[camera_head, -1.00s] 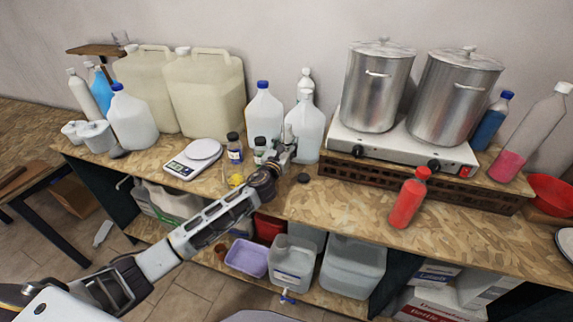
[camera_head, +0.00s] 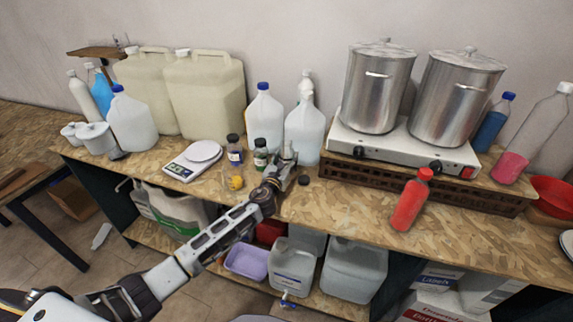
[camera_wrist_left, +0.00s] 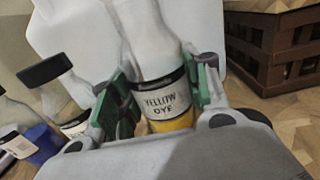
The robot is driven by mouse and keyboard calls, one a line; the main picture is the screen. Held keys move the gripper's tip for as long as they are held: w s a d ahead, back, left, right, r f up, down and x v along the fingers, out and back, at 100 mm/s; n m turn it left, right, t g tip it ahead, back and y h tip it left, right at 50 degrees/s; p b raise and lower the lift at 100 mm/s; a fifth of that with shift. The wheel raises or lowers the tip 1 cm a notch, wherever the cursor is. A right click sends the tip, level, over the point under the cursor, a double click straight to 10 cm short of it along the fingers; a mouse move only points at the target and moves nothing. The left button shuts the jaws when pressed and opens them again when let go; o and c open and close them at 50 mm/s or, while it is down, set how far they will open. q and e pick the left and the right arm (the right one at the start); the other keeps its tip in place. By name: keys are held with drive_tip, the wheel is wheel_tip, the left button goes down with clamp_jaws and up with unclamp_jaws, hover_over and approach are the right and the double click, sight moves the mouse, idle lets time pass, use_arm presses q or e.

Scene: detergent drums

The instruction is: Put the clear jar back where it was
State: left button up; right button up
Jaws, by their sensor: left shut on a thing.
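My left gripper (camera_head: 284,161) is shut on a clear jar (camera_wrist_left: 160,60), low over the worktop in front of the white jugs. In the left wrist view the jar stands close to upright between the finger pads (camera_wrist_left: 160,95). Its label reads YELLOW DYE and yellow shows at its bottom; its top is cut off by the frame. In the head view the jar is mostly hidden by the gripper. I cannot tell whether its base touches the worktop. My right gripper is not in view.
A white jug (camera_head: 304,132) is close behind. A scale (camera_head: 193,161) and hot plate (camera_head: 400,146) flank this area.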

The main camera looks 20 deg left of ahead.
use_arm(q)
drive_tip(key=shift+f, duration=0.95)
drive_tip(key=shift+f, duration=0.15)
drive_tip(key=o, duration=1.1)
drive_tip(key=shift+r, duration=0.2)
drive_tip(key=shift+s+f, duration=0.1)
drive_tip(key=shift+s, duration=0.75)
drive_tip(key=shift+s+a+b, duration=0.2)
drive_tip(key=shift+s+b, duration=0.3)
drive_tip(key=shift+s, duration=4.65)
